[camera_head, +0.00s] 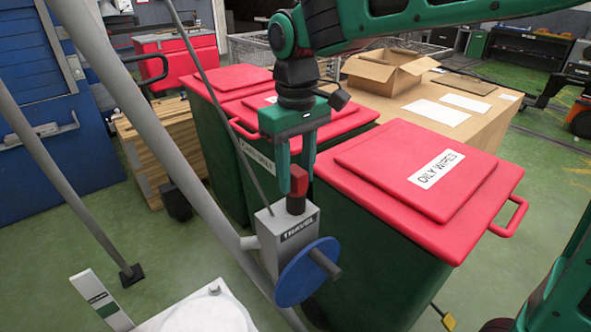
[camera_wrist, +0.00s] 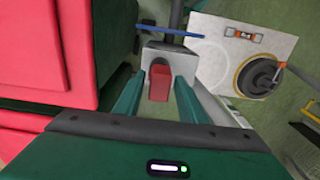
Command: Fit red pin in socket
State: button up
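The red pin (camera_head: 298,184) stands upright on top of a grey box marked "TRAVEL" (camera_head: 300,229), with a dark collar at its foot. Its red top also shows in the wrist view (camera_wrist: 160,82). My gripper (camera_head: 297,182) points down from above, with one green finger on each side of the pin. In the wrist view the two fingers (camera_wrist: 160,84) are apart, and narrow gaps show between them and the pin. The socket cannot be made out; the pin's lower end is hidden by the collar and box.
A blue disc wheel (camera_head: 302,273) is on the box's front. Grey tubes (camera_head: 150,120) rise at the left. Red-lidded green bins stand close behind and right, one marked "OILY WIPES" (camera_head: 437,168). A table with an open carton (camera_head: 393,70) is farther back.

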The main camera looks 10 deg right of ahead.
jog(key=shift+o, duration=0.4)
notch_tip(320, 180, up, 11)
jog(key=shift+f, duration=0.15)
dwell(0.6)
